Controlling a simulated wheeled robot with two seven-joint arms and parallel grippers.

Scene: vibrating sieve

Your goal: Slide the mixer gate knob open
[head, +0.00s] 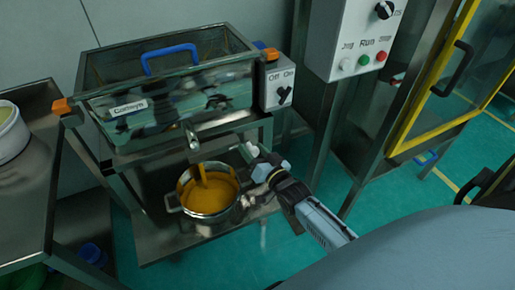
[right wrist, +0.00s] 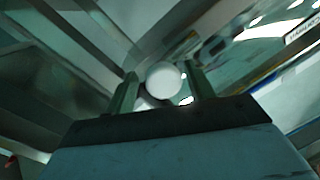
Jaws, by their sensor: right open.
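A white round knob (right wrist: 163,78) shows in the right wrist view, between the two fingers of my right gripper (right wrist: 162,84). The fingers are apart, one on each side of the knob, and I cannot tell whether either touches it. In the head view my right gripper (head: 262,161) is just right of the spout (head: 191,136), above and beside the steel pot (head: 213,218). A small pale piece (head: 250,150) at its tip may be the knob. Orange-brown material (head: 207,192) runs from the spout into the pot. My left gripper is not in view.
The metal sieve box (head: 170,92) with a blue handle (head: 170,54) stands behind. An Off/On switch box (head: 278,88) is at its right. A Run control box (head: 358,40) and a yellow-framed door (head: 440,90) are further right. A steel table (head: 40,180) is at left.

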